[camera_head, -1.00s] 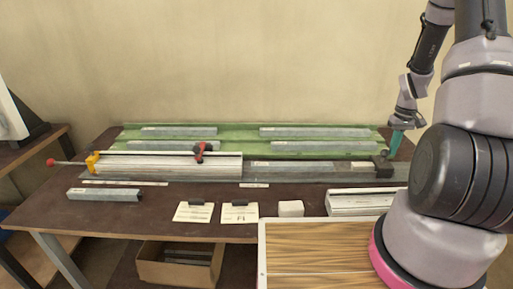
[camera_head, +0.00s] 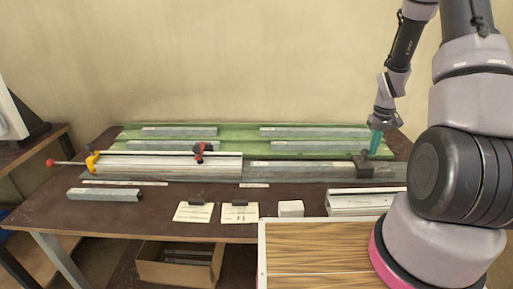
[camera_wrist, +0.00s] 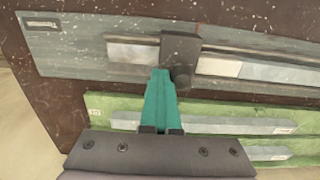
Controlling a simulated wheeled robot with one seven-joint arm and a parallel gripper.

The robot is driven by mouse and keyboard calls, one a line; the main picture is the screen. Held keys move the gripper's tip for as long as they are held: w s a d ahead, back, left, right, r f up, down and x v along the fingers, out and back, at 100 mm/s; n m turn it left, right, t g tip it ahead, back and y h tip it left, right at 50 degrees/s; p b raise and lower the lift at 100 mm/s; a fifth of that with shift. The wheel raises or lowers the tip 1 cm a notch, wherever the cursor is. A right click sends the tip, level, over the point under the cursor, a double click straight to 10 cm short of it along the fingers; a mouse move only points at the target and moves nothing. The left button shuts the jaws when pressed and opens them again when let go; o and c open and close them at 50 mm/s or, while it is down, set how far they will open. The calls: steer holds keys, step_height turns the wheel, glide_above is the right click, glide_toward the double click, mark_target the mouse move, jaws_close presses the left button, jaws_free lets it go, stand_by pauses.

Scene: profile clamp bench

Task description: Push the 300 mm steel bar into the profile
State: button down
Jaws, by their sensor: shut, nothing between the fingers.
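The silver profile (camera_head: 165,168) lies at the left of the bench, held by a red and black clamp (camera_head: 199,150) and a yellow end piece (camera_head: 92,161). The grey steel bar (camera_head: 300,165) lies in line to its right, in the guide; it also shows in the wrist view (camera_wrist: 280,74). A dark pusher block (camera_head: 364,167) sits on the guide at the bar's right end; in the wrist view (camera_wrist: 180,52) it hides part of the guide. My gripper (camera_head: 376,143) is shut and empty, its teal fingertips (camera_wrist: 161,75) at the block; contact is unclear.
A green rack (camera_head: 230,145) with several grey bars stands behind the guide. In front are a loose bar (camera_head: 104,195), two cards (camera_head: 193,212), a white block (camera_head: 291,208) and another profile (camera_head: 358,203). A cardboard box (camera_head: 160,268) is below.

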steer(key=shift+w+a, duration=0.1)
steer(key=shift+a, duration=18.95)
steer(key=shift+d, duration=0.75)
step_height(320, 180, up, 7)
